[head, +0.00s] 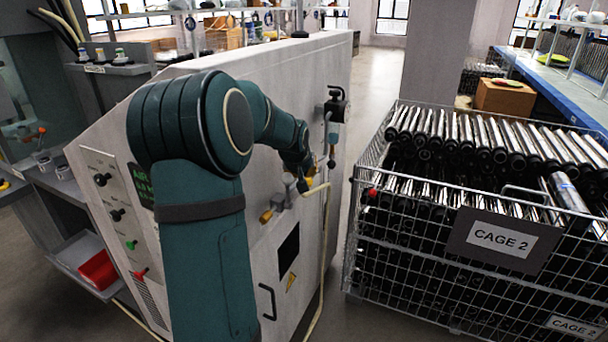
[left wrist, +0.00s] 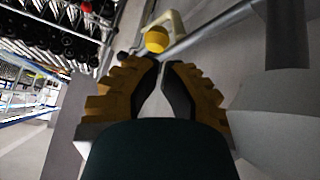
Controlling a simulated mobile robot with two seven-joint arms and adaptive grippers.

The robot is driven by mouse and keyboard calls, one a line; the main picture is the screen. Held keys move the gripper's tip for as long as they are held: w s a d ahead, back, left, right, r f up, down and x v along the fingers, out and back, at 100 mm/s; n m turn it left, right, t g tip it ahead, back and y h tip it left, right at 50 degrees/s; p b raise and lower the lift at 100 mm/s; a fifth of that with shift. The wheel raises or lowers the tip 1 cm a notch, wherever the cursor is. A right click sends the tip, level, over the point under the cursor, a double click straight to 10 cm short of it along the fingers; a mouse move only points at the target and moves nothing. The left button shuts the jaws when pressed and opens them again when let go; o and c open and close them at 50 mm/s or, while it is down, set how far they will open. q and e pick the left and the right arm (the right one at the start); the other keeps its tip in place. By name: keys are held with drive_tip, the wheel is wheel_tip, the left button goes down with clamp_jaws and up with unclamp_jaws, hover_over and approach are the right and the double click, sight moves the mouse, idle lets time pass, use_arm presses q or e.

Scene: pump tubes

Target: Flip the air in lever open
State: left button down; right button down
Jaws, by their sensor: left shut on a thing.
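A pale machine cabinet (head: 180,95) fills the middle of the head view, with pipe fittings and a cream hose (head: 324,230) on its right-hand face. My left arm reaches across it, and my left gripper (head: 303,184) is at the fittings, small and partly hidden there. In the left wrist view its fingers (left wrist: 160,66) are drawn together at a yellow-ended lever (left wrist: 157,38) beside a grey pipe; the exact contact is hidden by the fingertips. A yellow-ended fitting (head: 266,216) shows left of the gripper in the head view. My right gripper is not in view.
A wire cage (head: 445,268) marked CAGE 2, full of dark tubes, stands to the right of the cabinet. A black valve assembly (head: 336,104) is above the gripper. A red bin (head: 98,270) lies at the lower left. A narrow floor strip separates cabinet and cage.

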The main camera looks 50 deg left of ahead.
use_arm(q)
drive_tip(key=v, duration=0.8)
drive_tip(key=shift+s+r, duration=0.15)
drive_tip(key=shift+r, duration=0.15)
drive_tip(key=shift+d, duration=0.2)
drive_tip(key=w+d+f+m+h, duration=0.3)
drive_tip(key=w+d+f, duration=0.2)
drive_tip(key=d+f, duration=0.7)
drive_tip(key=w+d+f+m+h, duration=0.2)
drive_tip(key=w+d+f+m, duration=0.15)
drive_tip(key=d+f, duration=0.85)
drive_tip(key=s+d+f+m+g+h, duration=0.1)
drive_tip(key=s+d+f+g+h, duration=0.1)
drive_tip(key=s+d+f, duration=0.5)
drive_tip(key=s+d+f+m+g+h, duration=0.1)
drive_tip(key=s+d+f, duration=0.6)
drive_tip(key=d, duration=1)
wheel_tip(320, 180, down, 3)
drive_tip(key=shift+s+r+g+h, duration=0.1)
drive_tip(key=shift+s+g+h, duration=0.3)
drive_tip(key=shift+g, duration=0.2)
drive_tip(key=shift+a+m, duration=0.1)
drive_tip(key=shift+m, duration=0.15)
